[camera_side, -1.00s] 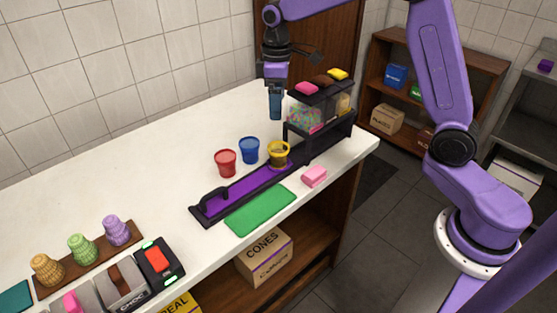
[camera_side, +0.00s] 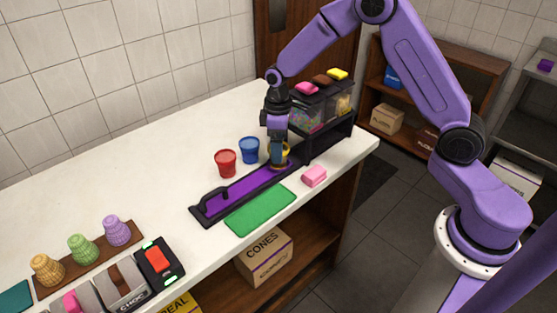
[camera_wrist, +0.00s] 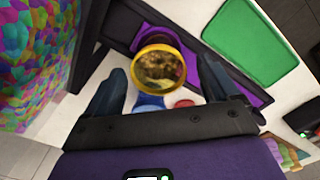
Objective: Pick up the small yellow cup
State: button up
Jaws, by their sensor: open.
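The small yellow cup (camera_side: 286,155) stands on the purple tray (camera_side: 235,191), at its end near the topping dispenser. My gripper (camera_side: 278,158) is lowered over the cup and hides much of it in the side view. In the wrist view, the yellow cup (camera_wrist: 160,68) has brown and tan bits inside. There the two fingers of my gripper (camera_wrist: 165,90) are spread apart, with the cup between and slightly beyond them. I cannot tell whether a finger touches the cup.
A blue cup (camera_side: 248,151) and a red cup (camera_side: 225,163) stand just left of the tray. The topping dispenser (camera_side: 325,125) is close on the right. The counter's left middle is clear.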

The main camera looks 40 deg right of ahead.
jog(key=shift+d+f, duration=0.1)
jog(key=shift+f, duration=1.65)
jog(key=c, duration=1.1)
jog(key=shift+r, duration=0.15)
jog(key=shift+c, duration=0.2)
